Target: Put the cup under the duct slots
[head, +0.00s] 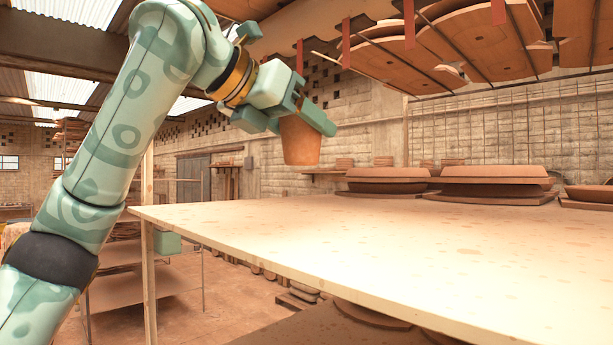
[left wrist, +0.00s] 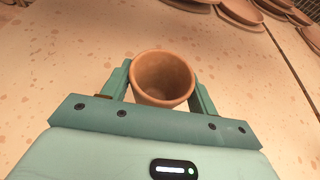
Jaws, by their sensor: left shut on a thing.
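A plain terracotta-brown cup (head: 301,141) is held in the air by my left gripper (head: 312,118), above the left part of the pale table top. The cup looks upright and clear of the table. In the left wrist view, the cup (left wrist: 162,78) sits between the two green fingers, with its open round mouth showing and nothing seen inside. My right gripper is not in view. I cannot tell for sure which part is the duct slots; an overhead structure with long brown panels (head: 455,45) and red strips hangs above the table.
The speckled table top (head: 400,235) is wide and clear in its middle and front. Stacked brown dishes (head: 490,185) stand along its far side, with another stack (head: 388,180) to their left. A thin post (head: 148,250) stands below the table's left corner.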

